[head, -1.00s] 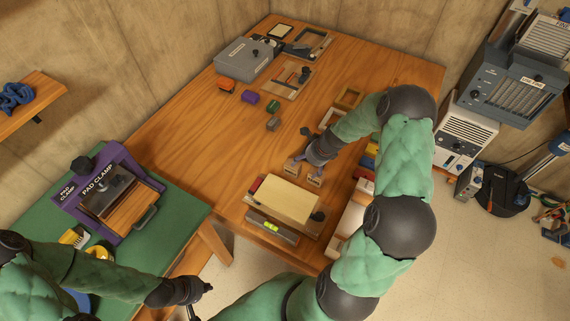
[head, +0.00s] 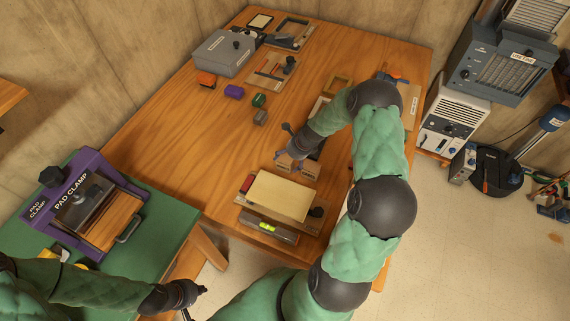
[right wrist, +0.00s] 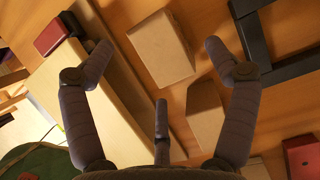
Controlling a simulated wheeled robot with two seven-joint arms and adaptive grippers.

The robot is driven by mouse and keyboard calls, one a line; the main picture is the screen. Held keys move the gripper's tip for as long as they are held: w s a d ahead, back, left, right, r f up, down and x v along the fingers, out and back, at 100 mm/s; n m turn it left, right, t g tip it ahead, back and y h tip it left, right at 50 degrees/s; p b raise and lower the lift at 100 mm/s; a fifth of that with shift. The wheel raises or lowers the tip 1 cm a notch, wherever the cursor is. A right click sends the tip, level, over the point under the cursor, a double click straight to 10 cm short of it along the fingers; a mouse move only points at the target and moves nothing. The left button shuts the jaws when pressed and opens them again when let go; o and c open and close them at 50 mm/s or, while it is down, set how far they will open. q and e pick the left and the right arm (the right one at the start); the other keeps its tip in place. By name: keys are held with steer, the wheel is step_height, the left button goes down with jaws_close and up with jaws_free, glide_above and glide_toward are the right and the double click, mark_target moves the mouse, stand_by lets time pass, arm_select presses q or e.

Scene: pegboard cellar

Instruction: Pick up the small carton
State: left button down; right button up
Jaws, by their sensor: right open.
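Two small tan cartons stand side by side on the wooden bench behind the pale board, a left one (head: 283,162) and a right one (head: 306,171). In the right wrist view, one carton (right wrist: 163,50) lies between my spread fingertips and the other (right wrist: 205,113) is partly behind a finger. Which is the task's small carton I cannot tell. My right gripper (head: 286,142) is open and empty just above them; its spread fingers also show in the right wrist view (right wrist: 160,55). My left gripper (head: 195,301) is low in the head view, fingers apart and empty.
A pale board (head: 283,198) with a red block (head: 247,184) and a spirit level (head: 268,227) are in front of the cartons. Green (head: 258,100) and grey (head: 260,117) blocks sit behind. The bench's left middle is clear. A purple pad clamp (head: 85,205) stands left.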

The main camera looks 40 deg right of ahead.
mark_target(284, 163)
steer(key=b+x, duration=0.2)
steer(key=x, duration=0.3)
steer(key=c, duration=1.3)
